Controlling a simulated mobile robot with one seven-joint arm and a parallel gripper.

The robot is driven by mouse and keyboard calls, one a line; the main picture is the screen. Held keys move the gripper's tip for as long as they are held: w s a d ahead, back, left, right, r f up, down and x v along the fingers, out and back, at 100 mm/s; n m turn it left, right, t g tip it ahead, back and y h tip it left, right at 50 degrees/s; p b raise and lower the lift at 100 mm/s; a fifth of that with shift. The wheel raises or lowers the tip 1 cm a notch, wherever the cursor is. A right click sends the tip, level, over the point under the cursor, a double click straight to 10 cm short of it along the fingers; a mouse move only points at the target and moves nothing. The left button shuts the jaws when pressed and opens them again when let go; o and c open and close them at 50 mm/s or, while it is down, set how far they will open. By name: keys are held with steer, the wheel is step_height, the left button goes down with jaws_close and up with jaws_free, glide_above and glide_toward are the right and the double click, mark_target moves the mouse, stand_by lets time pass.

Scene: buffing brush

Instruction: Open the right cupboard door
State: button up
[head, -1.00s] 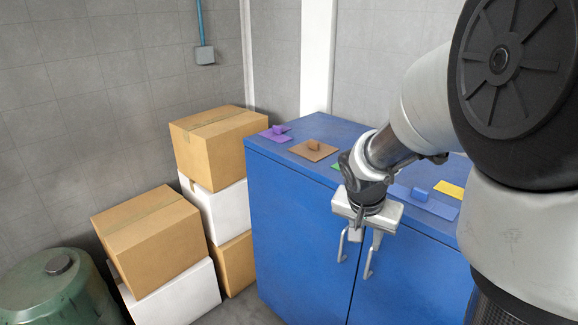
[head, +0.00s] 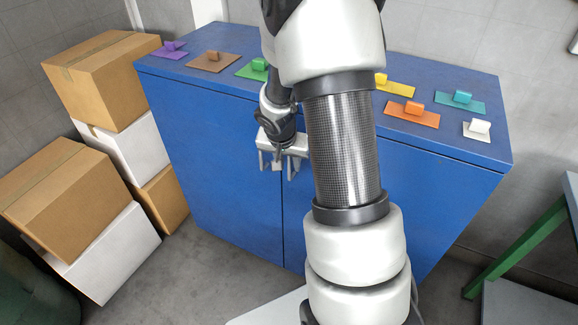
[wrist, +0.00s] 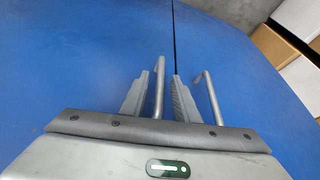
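The blue cupboard has a left door (head: 220,160) and a right door (head: 430,175), both shut, with a thin seam between them. My gripper (head: 284,160) is at the front of the cupboard near this seam, by the two handles. In the wrist view, which is turned about, my gripper (wrist: 158,98) is open. The right door's metal bar handle (wrist: 158,88) lies between its two fingers, with gaps visible at the fingertips. The left door's handle (wrist: 210,98) is outside the fingers. My arm hides part of the right door in the head view.
Coloured plates with small blocks, such as the orange one (head: 413,110), lie on the cupboard top. Stacked boxes (head: 105,80) stand at the left. A table with a green leg (head: 520,235) is at the right. Grey floor is open before the cupboard.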

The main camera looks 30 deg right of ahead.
steer(key=shift+w+d+f, duration=0.15)
steer(key=shift+w+f, duration=0.05)
steer(key=shift+f, duration=0.35)
jaws_close()
